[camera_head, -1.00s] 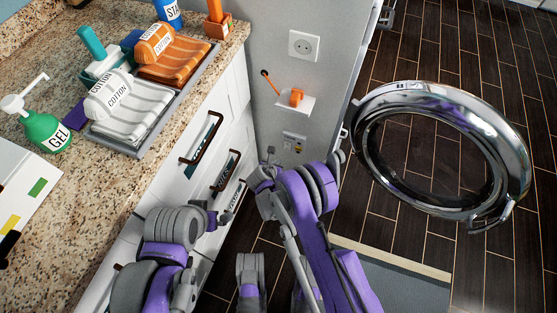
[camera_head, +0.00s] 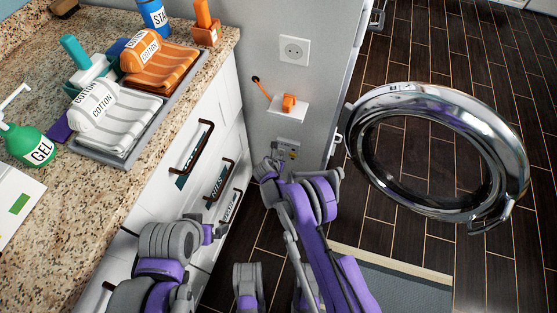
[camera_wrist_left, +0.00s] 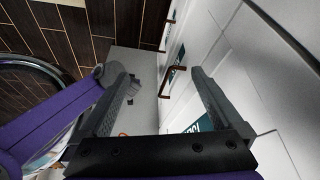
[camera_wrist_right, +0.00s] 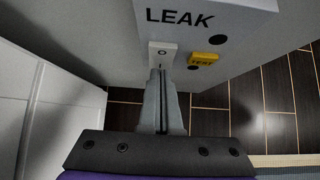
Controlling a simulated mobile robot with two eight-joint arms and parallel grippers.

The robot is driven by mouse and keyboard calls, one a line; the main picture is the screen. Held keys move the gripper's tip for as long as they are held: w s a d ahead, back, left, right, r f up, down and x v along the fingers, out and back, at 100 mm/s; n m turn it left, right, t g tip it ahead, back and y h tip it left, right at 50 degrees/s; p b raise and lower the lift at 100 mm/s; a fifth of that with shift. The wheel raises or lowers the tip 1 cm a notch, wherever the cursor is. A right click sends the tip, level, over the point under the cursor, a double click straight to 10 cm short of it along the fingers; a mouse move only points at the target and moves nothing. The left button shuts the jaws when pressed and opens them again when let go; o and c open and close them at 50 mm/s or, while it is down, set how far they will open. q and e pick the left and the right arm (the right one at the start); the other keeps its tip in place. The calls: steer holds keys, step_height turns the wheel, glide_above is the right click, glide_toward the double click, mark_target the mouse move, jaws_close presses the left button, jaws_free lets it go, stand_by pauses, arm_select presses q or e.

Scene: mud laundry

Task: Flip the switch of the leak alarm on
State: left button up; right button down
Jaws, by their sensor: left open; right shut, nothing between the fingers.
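A yellow TEST button (camera_wrist_right: 203,60) is to the right of the switch. My right gripper (camera_wrist_right: 161,74) is shut and empty, its tips just below the switch; I cannot tell whether they touch. It also shows in the head view (camera_head: 272,166). My left gripper (camera_wrist_left: 163,80) is open and empty beside the white drawer fronts.
A round chrome door (camera_head: 440,150) stands open at right. The counter (camera_head: 120,190) holds towels (camera_head: 125,120) and a green gel bottle (camera_head: 32,145).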

steer(key=shift+w+f+b, duration=0.1)
steer(key=shift+w+b, duration=0.2)
steer(key=shift+b, duration=0.35)
